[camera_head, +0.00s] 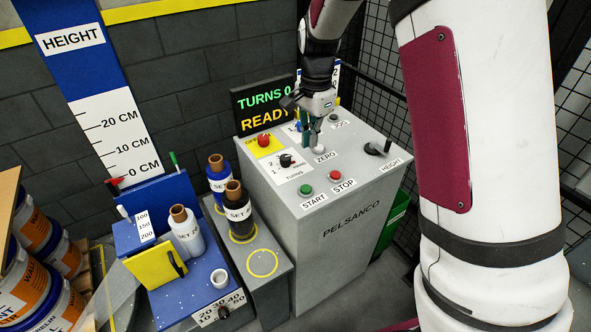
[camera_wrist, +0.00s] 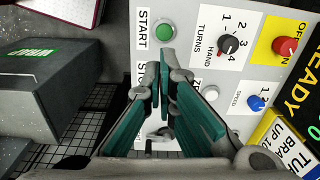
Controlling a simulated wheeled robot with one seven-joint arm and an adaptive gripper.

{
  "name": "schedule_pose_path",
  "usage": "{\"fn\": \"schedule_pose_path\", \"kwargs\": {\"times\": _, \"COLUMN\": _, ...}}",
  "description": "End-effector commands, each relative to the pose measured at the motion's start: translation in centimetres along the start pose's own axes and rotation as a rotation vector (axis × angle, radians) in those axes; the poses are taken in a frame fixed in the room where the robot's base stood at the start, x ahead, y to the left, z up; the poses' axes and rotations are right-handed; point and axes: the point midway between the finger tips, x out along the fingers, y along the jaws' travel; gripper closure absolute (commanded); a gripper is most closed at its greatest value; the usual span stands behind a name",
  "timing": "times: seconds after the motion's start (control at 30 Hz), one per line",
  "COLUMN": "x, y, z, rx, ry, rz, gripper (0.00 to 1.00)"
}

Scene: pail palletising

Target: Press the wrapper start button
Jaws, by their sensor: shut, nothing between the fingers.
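The green start button (camera_head: 306,189) sits on the sloped top of the grey wrapper console (camera_head: 350,225), beside the red stop button (camera_head: 335,175). In the wrist view the start button (camera_wrist: 166,31) shows fully, just beyond my fingertips, next to its START label. My gripper (camera_head: 317,138) is shut and empty, pointing down over the panel by the white ZERO button (camera_head: 319,152). In the wrist view my gripper (camera_wrist: 162,56) has its green fingers together at the tips; they hide the stop button. Any gap between tips and panel is hard to judge.
The display (camera_head: 264,106) reads TURNS 0 and READY. A red knob (camera_head: 263,140), a black turns knob (camera_head: 286,160) and a height lever (camera_head: 376,148) stand up from the panel. Bottles (camera_head: 237,205) stand left of the console. A mesh fence (camera_head: 380,75) is behind.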

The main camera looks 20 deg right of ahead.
Motion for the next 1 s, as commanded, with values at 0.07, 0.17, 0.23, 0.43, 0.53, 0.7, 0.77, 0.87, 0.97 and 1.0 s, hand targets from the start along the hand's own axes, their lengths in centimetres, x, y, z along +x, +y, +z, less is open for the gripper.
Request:
{"fn": "schedule_pose_path", "kwargs": {"times": 0.07, "x": 0.9, "y": -0.3, "z": -0.1, "rx": 0.031, "ry": 0.004, "rz": 0.014, "gripper": 1.0}}
{"fn": "schedule_pose_path", "kwargs": {"times": 0.17, "x": 1.6, "y": -0.7, "z": -0.3, "rx": 0.057, "ry": 0.008, "rz": 0.022, "gripper": 1.0}}
{"fn": "schedule_pose_path", "kwargs": {"times": 0.23, "x": 1.9, "y": -0.8, "z": -0.4, "rx": 0.067, "ry": 0.009, "rz": 0.024, "gripper": 1.0}}
{"fn": "schedule_pose_path", "kwargs": {"times": 0.43, "x": 2.0, "y": -0.9, "z": -0.4, "rx": 0.072, "ry": 0.01, "rz": 0.024, "gripper": 1.0}}
{"fn": "schedule_pose_path", "kwargs": {"times": 0.53, "x": 2.0, "y": -0.8, "z": -0.4, "rx": 0.071, "ry": 0.009, "rz": 0.024, "gripper": 1.0}}
{"fn": "schedule_pose_path", "kwargs": {"times": 0.7, "x": 2.5, "y": -0.8, "z": -0.4, "rx": 0.07, "ry": 0.009, "rz": 0.026, "gripper": 1.0}}
{"fn": "schedule_pose_path", "kwargs": {"times": 0.77, "x": 3.1, "y": -0.7, "z": -0.4, "rx": 0.07, "ry": 0.009, "rz": 0.027, "gripper": 1.0}}
{"fn": "schedule_pose_path", "kwargs": {"times": 0.87, "x": 4.5, "y": -0.6, "z": -0.4, "rx": 0.07, "ry": 0.008, "rz": 0.028, "gripper": 1.0}}
{"fn": "schedule_pose_path", "kwargs": {"times": 0.97, "x": 6.4, "y": -0.5, "z": -0.4, "rx": 0.071, "ry": 0.007, "rz": 0.03, "gripper": 1.0}}
{"fn": "schedule_pose_path", "kwargs": {"times": 1.0, "x": 7.2, "y": -0.5, "z": -0.4, "rx": 0.071, "ry": 0.008, "rz": 0.029, "gripper": 1.0}}
